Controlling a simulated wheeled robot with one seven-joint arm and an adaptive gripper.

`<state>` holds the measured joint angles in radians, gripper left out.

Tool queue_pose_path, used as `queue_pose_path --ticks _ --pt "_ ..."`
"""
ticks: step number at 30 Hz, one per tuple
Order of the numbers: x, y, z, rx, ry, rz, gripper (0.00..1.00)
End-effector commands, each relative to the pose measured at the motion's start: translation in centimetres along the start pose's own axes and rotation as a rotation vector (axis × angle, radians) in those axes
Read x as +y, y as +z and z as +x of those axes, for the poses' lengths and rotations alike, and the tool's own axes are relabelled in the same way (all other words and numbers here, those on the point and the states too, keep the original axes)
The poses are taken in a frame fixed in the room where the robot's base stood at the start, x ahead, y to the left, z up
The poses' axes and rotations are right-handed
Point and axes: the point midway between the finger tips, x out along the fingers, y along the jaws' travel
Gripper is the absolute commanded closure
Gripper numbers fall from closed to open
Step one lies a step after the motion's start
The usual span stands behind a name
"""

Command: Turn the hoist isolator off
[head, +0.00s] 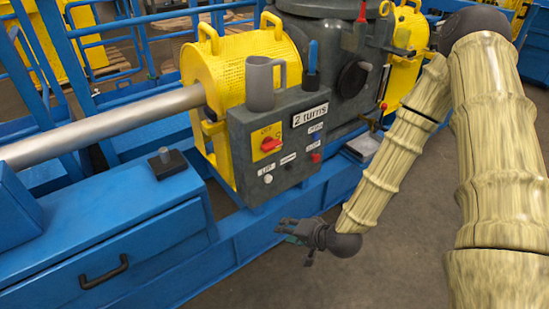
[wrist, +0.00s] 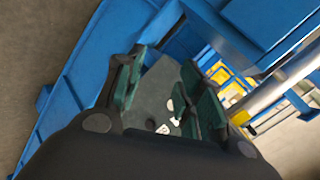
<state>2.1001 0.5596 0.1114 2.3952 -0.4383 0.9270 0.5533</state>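The hoist isolator (head: 270,144) is a red rotary knob on a yellow plate, on the left of the front of a dark grey control box (head: 292,172). An OFF label shows at the top of the plate. The knob's red handle lies roughly sideways. My gripper (head: 288,232) is below the box and in front of the blue frame, apart from the knob. In the wrist view my gripper (wrist: 163,82) has its two green-padded fingers spread, with nothing held between them. A grey surface with small white marks shows beyond the fingers; the knob cannot be made out there.
The box also carries a white button (head: 267,179), a red button (head: 315,158) and a "2 turns" sign (head: 310,115). A grey mug (head: 262,85) and a blue-handled lever (head: 312,58) stand on top. A steel shaft (head: 105,125) runs left. Floor at right is clear.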

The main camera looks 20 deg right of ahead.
Motion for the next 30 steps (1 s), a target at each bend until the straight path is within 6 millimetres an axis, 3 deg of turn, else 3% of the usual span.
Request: queue_pose_path --ticks 5,9,15,23,30 --pt "-4.0 -5.3 0.4 0.107 -0.212 0.147 0.62" --pt "-7.2 -9.3 -0.7 0.171 -0.379 0.252 0.62" --pt "-10.4 -13.4 -2.9 0.223 -0.567 0.357 0.62" --pt "-12.0 -15.2 -4.2 0.240 -0.657 0.402 0.62" --pt "-13.2 -16.0 -2.4 0.239 -0.658 0.399 0.62"
